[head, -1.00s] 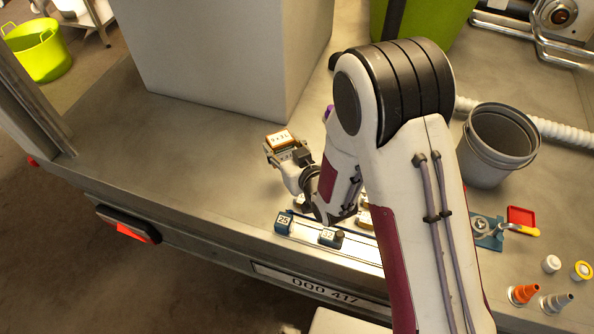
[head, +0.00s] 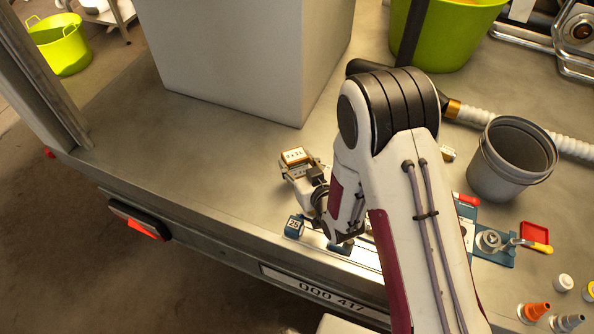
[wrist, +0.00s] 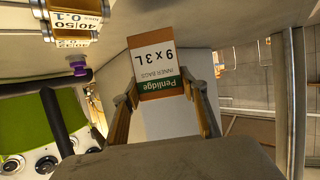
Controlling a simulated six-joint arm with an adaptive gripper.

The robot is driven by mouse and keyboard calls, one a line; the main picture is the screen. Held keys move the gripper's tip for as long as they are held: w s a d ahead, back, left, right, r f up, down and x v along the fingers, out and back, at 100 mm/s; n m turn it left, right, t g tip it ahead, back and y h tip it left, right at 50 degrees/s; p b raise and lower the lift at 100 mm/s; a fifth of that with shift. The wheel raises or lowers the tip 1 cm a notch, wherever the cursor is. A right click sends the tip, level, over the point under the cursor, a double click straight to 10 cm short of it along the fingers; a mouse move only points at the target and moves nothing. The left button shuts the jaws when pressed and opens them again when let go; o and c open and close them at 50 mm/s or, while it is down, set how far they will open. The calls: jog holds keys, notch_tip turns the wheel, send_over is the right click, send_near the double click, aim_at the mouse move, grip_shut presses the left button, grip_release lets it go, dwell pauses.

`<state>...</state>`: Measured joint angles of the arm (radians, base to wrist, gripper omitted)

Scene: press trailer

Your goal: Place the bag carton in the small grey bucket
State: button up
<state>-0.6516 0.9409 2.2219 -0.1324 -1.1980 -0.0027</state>
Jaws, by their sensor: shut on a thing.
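The bag carton (wrist: 158,65) is an orange-brown box with a white label reading "9 x 3L" and a green "Penlidge" band. In the wrist view my gripper (wrist: 160,95) is shut on it, one finger on each side. In the head view the carton (head: 296,156) is small, at the end of my gripper (head: 298,168), above the deck near its front edge. The small grey bucket (head: 484,180) stands upright on the deck to the right of my arm. Its visible inside looks empty. My arm hides part of the deck between them.
A large pale box (head: 235,60) stands behind the carton. A green tub (head: 455,40) and a white ribbed hose (head: 480,115) lie behind the bucket. Blocks (head: 294,226), a red tray (head: 535,232) and several nozzles (head: 535,311) sit along the front. Deck left of the gripper is clear.

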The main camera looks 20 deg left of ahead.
aim_at(298, 173)
jog(key=shift+f, duration=0.15)
jog(key=shift+f, duration=1.9)
jog(key=shift+f, duration=0.15)
jog(key=o, duration=1.2)
jog(key=shift+v, duration=6.05)
